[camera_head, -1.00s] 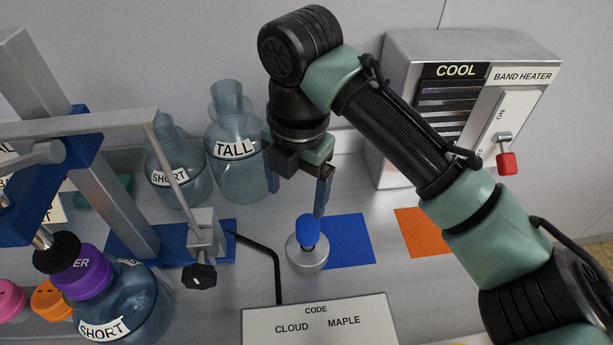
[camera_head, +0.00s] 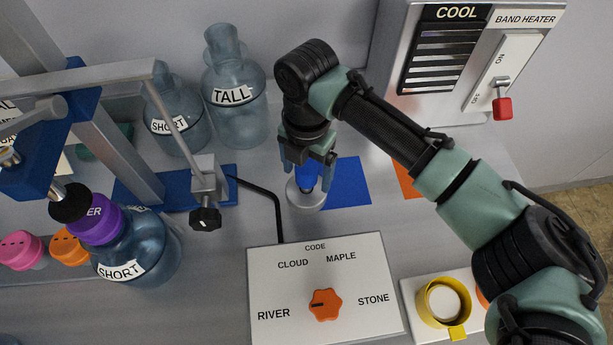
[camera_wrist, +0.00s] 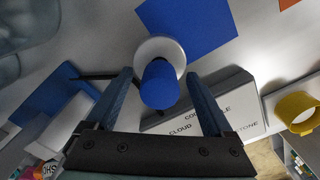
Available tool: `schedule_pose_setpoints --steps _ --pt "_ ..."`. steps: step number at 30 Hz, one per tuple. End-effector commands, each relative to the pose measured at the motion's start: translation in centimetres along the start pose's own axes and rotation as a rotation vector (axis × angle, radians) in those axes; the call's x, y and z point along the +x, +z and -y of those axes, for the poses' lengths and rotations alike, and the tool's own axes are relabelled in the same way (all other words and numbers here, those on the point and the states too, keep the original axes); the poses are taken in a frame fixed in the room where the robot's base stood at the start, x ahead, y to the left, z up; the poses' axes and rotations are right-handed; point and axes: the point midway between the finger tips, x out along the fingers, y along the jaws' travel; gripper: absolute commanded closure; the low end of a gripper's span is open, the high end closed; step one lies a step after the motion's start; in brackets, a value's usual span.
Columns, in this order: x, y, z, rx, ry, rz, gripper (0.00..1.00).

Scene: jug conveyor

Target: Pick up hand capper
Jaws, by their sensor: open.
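The hand capper, a blue handle on a round pale metal base (camera_head: 305,203), stands on the bench. In the wrist view its blue handle (camera_wrist: 160,84) shows end-on, with the base behind it. My gripper (camera_head: 307,182) points down over it, open, with one blue finger on each side of the handle. In the wrist view the gripper (camera_wrist: 159,82) has a visible gap between each finger and the handle. In the head view the fingers partly hide the handle.
A blue mat (camera_head: 349,184) lies right of the capper. A bent black rod (camera_head: 270,197) and the metal stand (camera_head: 205,177) are close on its left. The code box (camera_head: 325,275) with an orange knob is in front. A yellow cup (camera_head: 443,302) stands front right.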

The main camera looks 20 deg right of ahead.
Motion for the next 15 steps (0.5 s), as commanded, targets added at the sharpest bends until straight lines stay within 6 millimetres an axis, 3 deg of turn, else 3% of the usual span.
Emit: schedule_pose_setpoints --steps 4,11,15 --pt "1.4 0.0 0.0 0.0 0.0 0.0 0.14" --pt "1.6 0.0 0.0 0.0 0.001 0.0 0.14" --pt "1.6 0.0 0.0 0.0 0.001 0.0 0.35"
